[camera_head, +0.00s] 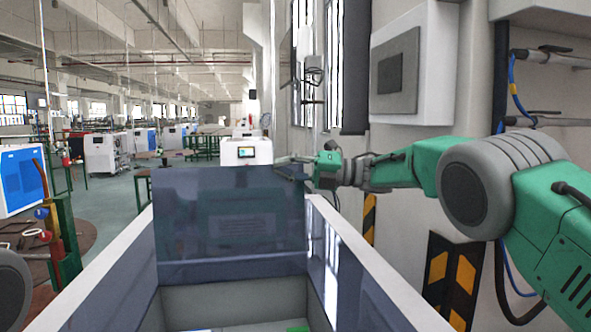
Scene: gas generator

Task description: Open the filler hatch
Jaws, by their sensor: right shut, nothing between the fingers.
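The filler hatch appears to be the dark, glossy blue-grey panel (230,225), which stands upright at the far end of a white-rimmed housing (365,270). Below the panel the housing is open, and a pale grey inside shows. My right arm comes in from the right. My right gripper (292,168) is shut and empty at the panel's upper right corner; I cannot tell whether it touches it. The panel's far side is hidden. My left gripper is out of view.
A wall with a grey box (398,75) runs along the right, with black-and-yellow striped plates (451,280) low down. A white machine with a small screen (246,151) stands beyond the panel. A red and green stand (58,225) is at left. Open floor lies at left.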

